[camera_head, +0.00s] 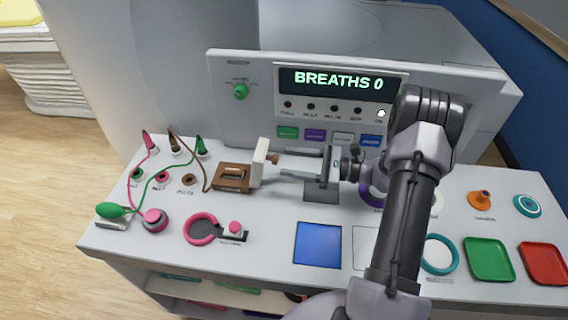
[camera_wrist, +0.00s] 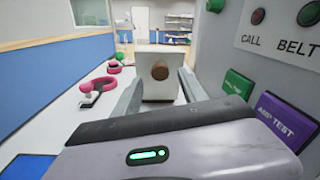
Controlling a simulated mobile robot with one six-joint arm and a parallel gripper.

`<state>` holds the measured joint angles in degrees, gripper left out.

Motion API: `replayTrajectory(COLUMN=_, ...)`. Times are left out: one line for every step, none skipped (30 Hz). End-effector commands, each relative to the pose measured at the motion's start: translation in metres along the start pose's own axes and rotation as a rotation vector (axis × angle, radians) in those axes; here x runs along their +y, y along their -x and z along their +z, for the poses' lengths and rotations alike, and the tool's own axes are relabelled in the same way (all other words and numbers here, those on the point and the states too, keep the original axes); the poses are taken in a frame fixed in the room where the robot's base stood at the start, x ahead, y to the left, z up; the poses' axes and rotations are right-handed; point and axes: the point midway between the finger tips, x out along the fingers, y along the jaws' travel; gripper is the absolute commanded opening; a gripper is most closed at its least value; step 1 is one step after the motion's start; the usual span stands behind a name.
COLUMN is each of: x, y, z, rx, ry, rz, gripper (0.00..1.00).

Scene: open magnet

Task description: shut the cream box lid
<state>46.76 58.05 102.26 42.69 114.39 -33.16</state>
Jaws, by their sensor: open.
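The cream lid (camera_head: 259,160) stands upright at the right edge of a low brown box (camera_head: 232,178) on the counter. A small brown knob (camera_head: 273,159) sticks out from the lid's face towards my gripper. In the wrist view the cream lid (camera_wrist: 160,60) is straight ahead, with its round knob (camera_wrist: 159,71) near the middle. My gripper (camera_head: 283,164) is just right of the lid, level and pointing left at it. Its fingers are open, one on each side of the knob in the wrist view (camera_wrist: 161,84). I cannot tell whether they touch the lid.
A panel with a "BREATHS 0" display (camera_head: 332,82) rises behind. A blue square (camera_head: 318,244) is in front. Green (camera_head: 488,259) and red trays (camera_head: 543,263) sit right.

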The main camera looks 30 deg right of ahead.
Motion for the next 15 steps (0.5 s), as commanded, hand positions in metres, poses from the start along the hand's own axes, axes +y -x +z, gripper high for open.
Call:
replayTrajectory(x=0.001, y=-0.008, z=-0.001, rx=-0.001, ry=0.0, rz=0.003, gripper=0.5)
replayTrajectory(x=0.0, y=-0.012, z=-0.001, rx=-0.001, ry=0.0, rz=0.002, gripper=0.5)
replayTrajectory(x=0.0, y=-0.016, z=-0.001, rx=0.0, ry=0.0, rz=0.002, gripper=0.5)
replayTrajectory(x=0.0, y=-0.019, z=-0.001, rx=0.0, ry=0.0, rz=0.002, gripper=0.5)
replayTrajectory(x=0.0, y=-0.021, z=-0.001, rx=0.0, ry=0.0, rz=0.002, gripper=0.5)
replayTrajectory(x=0.0, y=-0.022, z=0.0, rx=0.0, ry=0.0, rz=0.001, gripper=0.5)
replayTrajectory(x=0.0, y=-0.023, z=0.0, rx=0.0, ry=0.0, rz=0.001, gripper=0.5)
replayTrajectory(x=0.0, y=-0.024, z=0.0, rx=0.0, ry=0.0, rz=0.001, gripper=0.5)
replayTrajectory(x=0.0, y=-0.024, z=0.0, rx=0.0, ry=0.0, rz=0.0, gripper=0.5)
replayTrajectory(x=0.0, y=-0.024, z=0.0, rx=0.0, ry=-0.001, rz=0.0, gripper=0.5)
replayTrajectory(x=0.0, y=-0.024, z=0.0, rx=0.0, ry=0.0, rz=0.0, gripper=0.5)
replayTrajectory(x=0.0, y=-0.024, z=0.0, rx=0.0, ry=0.0, rz=0.0, gripper=0.5)
replayTrajectory(x=0.0, y=-0.024, z=0.0, rx=0.0, ry=0.0, rz=0.0, gripper=0.5)
replayTrajectory(x=0.0, y=-0.024, z=0.0, rx=0.0, ry=0.0, rz=0.0, gripper=0.5)
replayTrajectory(x=0.0, y=-0.024, z=0.0, rx=0.0, ry=0.0, rz=0.0, gripper=0.42)
